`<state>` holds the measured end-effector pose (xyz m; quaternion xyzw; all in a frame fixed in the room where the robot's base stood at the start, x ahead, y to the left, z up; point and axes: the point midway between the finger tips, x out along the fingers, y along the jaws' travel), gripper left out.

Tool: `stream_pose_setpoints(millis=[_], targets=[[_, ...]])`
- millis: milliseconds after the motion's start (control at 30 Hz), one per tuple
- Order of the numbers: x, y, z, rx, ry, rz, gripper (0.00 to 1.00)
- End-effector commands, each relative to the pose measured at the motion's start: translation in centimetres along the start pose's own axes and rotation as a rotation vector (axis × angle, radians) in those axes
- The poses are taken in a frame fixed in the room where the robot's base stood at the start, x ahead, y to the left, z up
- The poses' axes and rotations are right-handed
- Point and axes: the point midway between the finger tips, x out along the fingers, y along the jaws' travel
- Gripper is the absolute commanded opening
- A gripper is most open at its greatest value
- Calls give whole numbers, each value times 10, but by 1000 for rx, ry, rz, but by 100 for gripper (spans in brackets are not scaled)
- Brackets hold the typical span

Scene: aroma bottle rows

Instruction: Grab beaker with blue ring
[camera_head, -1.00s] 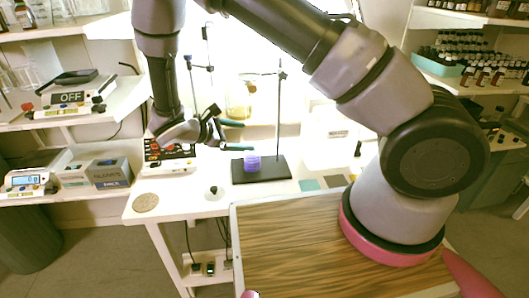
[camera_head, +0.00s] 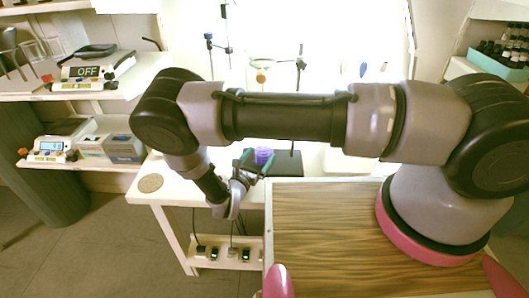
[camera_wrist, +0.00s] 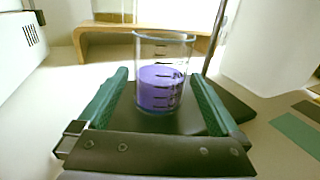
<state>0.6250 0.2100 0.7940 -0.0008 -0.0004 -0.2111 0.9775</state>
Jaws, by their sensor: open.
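A clear beaker (camera_wrist: 161,90) with black graduation marks holds purple liquid and has a bluish edge at its base. It stands upright on a dark stand base (camera_wrist: 235,112). In the head view the same beaker (camera_head: 263,156) is a small purple shape on the dark base (camera_head: 289,163). My gripper (camera_head: 257,160) is open, its green fingers pointing at the beaker from the near side. In the wrist view my gripper (camera_wrist: 159,77) has one finger on each side of the beaker's lower part. I cannot tell whether either finger touches it. A distinct blue ring is hard to make out.
A thin stand rod (camera_head: 300,90) rises from the dark base behind the beaker. Another glass vessel (camera_head: 262,73) stands farther back. A wooden board (camera_head: 325,235) lies in front at right. A round cork-coloured disc (camera_head: 150,183) lies on the table's left.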

Motion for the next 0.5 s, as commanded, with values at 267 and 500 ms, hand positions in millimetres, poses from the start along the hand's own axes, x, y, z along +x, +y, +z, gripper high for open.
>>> stream_pose_setpoints(millis=[267, 500], targets=[[34, -2, 2, 0, 1, -4, 100], [63, -1, 3, 2, 2, -2, 100]])
